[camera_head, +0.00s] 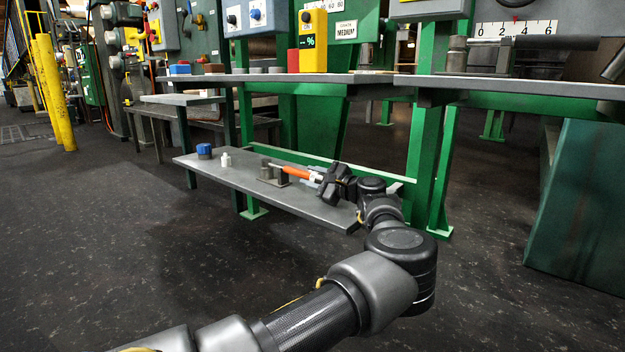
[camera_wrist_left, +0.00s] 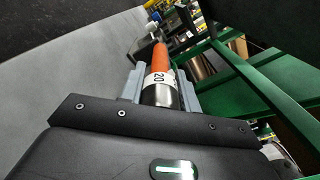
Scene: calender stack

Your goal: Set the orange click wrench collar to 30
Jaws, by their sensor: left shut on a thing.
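The orange click wrench (camera_head: 296,171) lies along the low grey bench, resting on a small dark stand (camera_head: 272,176). My left gripper (camera_head: 318,177) is at its right end. In the left wrist view the wrench's orange handle (camera_wrist_left: 160,58) points away from me, and its white collar band (camera_wrist_left: 158,79) reads 20. The left gripper's grey fingers (camera_wrist_left: 161,90) are shut on the collar end, one on each side. A dark cylindrical part lies between them, nearer the palm. My right gripper is not in view.
A green frame post (camera_head: 424,160) stands close to the right of my left arm. A higher shelf (camera_head: 290,78) runs above. The floor in front is clear.

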